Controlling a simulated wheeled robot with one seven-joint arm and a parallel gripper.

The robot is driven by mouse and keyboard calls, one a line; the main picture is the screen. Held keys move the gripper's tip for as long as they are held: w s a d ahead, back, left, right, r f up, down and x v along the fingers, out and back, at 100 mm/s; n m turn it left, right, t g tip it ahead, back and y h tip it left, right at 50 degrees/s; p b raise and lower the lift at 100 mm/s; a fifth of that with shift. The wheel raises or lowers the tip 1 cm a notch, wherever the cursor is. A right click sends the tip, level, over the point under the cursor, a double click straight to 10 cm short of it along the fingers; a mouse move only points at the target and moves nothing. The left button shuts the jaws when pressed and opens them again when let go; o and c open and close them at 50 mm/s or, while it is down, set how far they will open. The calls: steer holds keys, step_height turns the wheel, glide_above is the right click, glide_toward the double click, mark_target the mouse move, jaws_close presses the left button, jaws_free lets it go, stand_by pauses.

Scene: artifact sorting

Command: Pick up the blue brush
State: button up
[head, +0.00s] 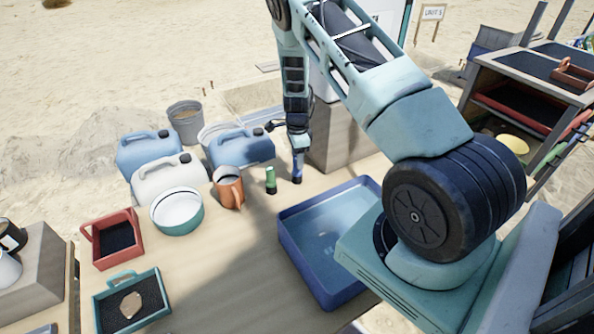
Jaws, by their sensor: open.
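The blue brush (297,172) appears to stand upright on the table, just behind the basin's back left corner. My gripper (298,152) is directly above it, pointing down, with its tips at or around the top of the brush. The gripper is small in the picture and hides the brush's upper end. I cannot tell whether the fingers touch it. The jaws are open.
A green brush-like item (270,180) stands close left of the blue brush. An orange jug (229,188), a teal bowl (177,212) and several jerrycans (148,152) stand farther left. A blue basin (290,240) lies in front. The table's front middle is clear.

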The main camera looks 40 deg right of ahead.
mark_target(297, 179)
step_height(297, 179, down, 4)
steer(key=shift+s+a+p, duration=0.1)
steer(key=shift+p, duration=0.35)
steer(key=c, duration=0.9)
